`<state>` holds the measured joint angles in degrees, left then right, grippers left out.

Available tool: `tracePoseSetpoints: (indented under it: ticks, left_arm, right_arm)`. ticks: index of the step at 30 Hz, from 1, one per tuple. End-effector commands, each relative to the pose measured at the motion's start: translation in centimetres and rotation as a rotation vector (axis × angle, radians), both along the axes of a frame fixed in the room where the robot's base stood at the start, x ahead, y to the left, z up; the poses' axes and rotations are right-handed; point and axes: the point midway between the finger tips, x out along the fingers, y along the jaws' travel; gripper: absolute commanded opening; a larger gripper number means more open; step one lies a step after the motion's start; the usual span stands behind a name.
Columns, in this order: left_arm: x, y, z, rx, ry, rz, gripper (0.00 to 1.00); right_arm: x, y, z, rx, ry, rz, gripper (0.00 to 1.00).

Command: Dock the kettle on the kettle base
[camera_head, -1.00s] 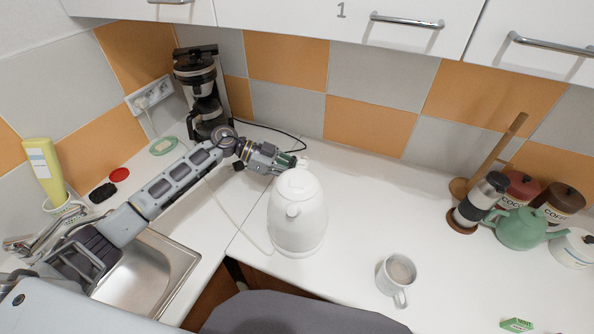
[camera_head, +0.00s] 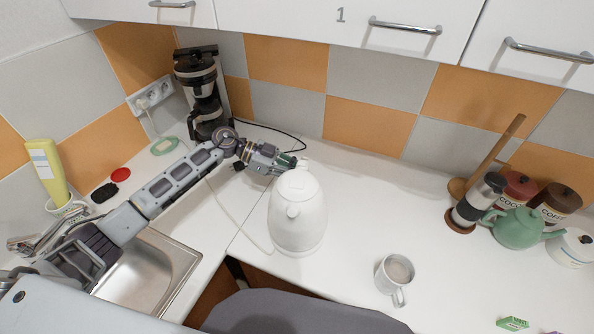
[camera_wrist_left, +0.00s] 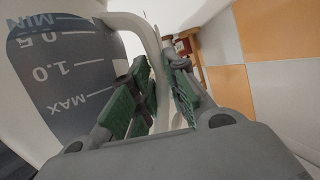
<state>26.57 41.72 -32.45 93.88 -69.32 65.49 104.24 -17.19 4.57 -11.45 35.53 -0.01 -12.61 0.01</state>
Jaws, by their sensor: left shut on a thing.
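The white kettle (camera_head: 297,215) stands upright on the counter in the middle of the head view. Its water window with level marks (camera_wrist_left: 65,75) fills the left of the wrist view and appears tilted there. My left gripper (camera_head: 293,163) reaches in from the left behind the kettle. In the wrist view its green-padded fingers (camera_wrist_left: 160,95) are shut around the white kettle handle (camera_wrist_left: 150,45). A white cord runs along the counter to the kettle's foot. The kettle base cannot be made out separately from the kettle's foot. My right gripper is out of view.
A white mug (camera_head: 395,276) stands right of the kettle, near the front edge. A coffee maker (camera_head: 203,95) is behind left, and the sink (camera_head: 150,275) is front left. A teapot (camera_head: 518,228) and canisters stand at the right. The counter between is clear.

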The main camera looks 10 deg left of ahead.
Motion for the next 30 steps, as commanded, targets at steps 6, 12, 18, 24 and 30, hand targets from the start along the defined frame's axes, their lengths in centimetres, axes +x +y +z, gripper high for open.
tracePoseSetpoints:
  ticks: [6,12,18,24,30]
  left_arm:
    - [0.06,-0.05,0.33,-0.006,0.0,0.001,0.0]
    - [0.06,-0.06,0.22,-0.006,0.0,0.001,0.0]
    - [0.06,-0.07,0.02,-0.006,0.0,0.001,0.0]
    - [0.06,-0.08,-0.18,-0.006,0.0,0.001,0.0]
    - [0.06,-0.08,-0.38,-0.006,0.0,0.001,0.0]
  right_arm:
    - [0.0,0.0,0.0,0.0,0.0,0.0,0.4]
    - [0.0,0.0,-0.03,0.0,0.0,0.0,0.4]
    - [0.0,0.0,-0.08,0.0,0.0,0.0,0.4]
    - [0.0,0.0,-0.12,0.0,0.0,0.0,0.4]
    - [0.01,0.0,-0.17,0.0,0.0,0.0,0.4]
